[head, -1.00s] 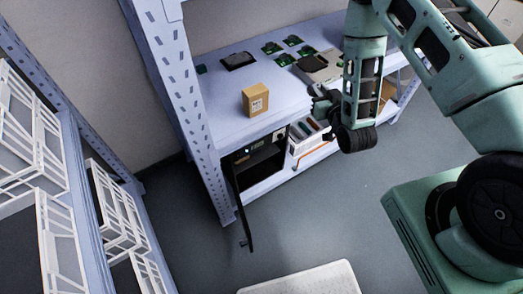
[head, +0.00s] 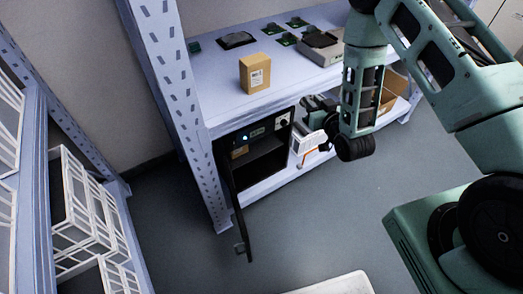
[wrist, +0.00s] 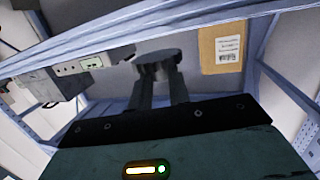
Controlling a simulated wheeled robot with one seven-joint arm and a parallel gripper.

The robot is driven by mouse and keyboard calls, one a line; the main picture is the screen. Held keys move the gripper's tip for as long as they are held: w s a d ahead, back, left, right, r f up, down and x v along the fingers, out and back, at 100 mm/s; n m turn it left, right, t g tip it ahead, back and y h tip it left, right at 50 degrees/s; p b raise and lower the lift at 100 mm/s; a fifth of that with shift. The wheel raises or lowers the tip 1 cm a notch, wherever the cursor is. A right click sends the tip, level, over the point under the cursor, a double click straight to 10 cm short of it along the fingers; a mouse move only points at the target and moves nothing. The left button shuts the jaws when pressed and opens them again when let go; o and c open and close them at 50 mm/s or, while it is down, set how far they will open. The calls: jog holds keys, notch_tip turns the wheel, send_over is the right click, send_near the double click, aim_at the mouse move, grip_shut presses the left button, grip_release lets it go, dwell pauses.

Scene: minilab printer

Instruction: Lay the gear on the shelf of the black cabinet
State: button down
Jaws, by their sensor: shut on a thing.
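The black cabinet (head: 289,122) stands under the rack's tabletop in the head view. Its door (head: 236,205) hangs open toward me, and its dark inside with a shelf shows. My gripper (wrist: 160,78) is shut on the gear (wrist: 158,66), a dark grey round piece held at the fingertips in the wrist view. The gear cannot be made out there.
A cardboard box (head: 254,73), green circuit boards (head: 285,39) and a grey device (head: 320,45) lie on the tabletop (head: 218,95). The floor (head: 300,220) in front is clear.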

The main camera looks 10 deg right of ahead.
jog(key=w+a+f+n+y+b, duration=0.1)
jog(key=a+f+b, duration=0.1)
jog(key=f+b, duration=1.45)
jog(key=w+a+f+n+y+b, duration=0.1)
jog(key=w+f+b, duration=0.1)
jog(key=f+b, duration=1.4)
jog(key=b, duration=0.9)
send_over(264, 144)
jog(key=shift+a+r, duration=0.1)
jog(key=shift+r, duration=0.15)
jog(key=shift+s+f, duration=0.15)
jog(key=shift+f, duration=0.6)
notch_tip(264, 144, down, 5)
jog(key=b, duration=0.3)
jog(key=shift+r+b, duration=0.15)
jog(key=shift+b, duration=0.2)
jog(key=shift+f+b, duration=0.4)
jog(key=shift+b, duration=0.25)
jog(key=shift+w+r, duration=0.1)
jog(key=shift+w, duration=0.1)
